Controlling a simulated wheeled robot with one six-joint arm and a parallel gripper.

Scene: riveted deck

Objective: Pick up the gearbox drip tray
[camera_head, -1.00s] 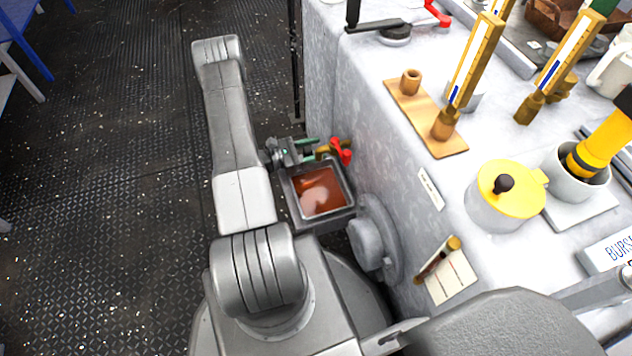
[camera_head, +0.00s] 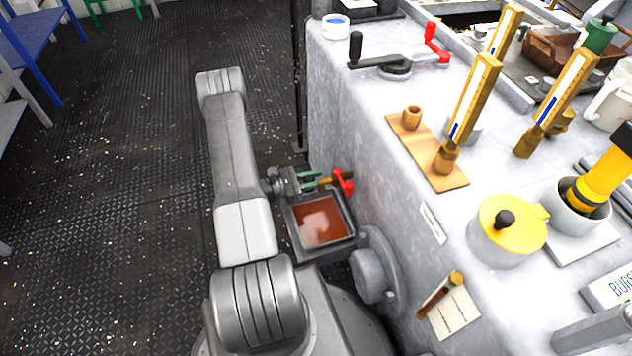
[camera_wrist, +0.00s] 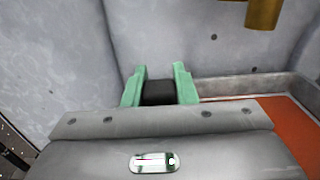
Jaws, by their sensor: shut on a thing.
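The gearbox drip tray (camera_head: 328,250) is a grey, square, open tray with reddish-brown oil in it. It sits low against the side of the grey machine housing, under a brass tap with a red handle (camera_head: 343,182). My gripper (camera_head: 311,180) is at the tray's far edge, its green fingers close together. In the wrist view, the green fingers of my gripper (camera_wrist: 158,92) are shut on a dark piece beside the tray, which looks like its grip. The tray's grey wall (camera_wrist: 240,87) and the oil show at the right. Whether the tray is lifted is unclear.
The grey housing (camera_head: 345,110) rises close on the right. A round flange (camera_head: 375,270) juts out near the tray. On the housing top are a yellow-lidded pot (camera_head: 505,235), brass gauges (camera_head: 470,105) and a black-handled crank (camera_head: 395,65). Dark floor at left is open.

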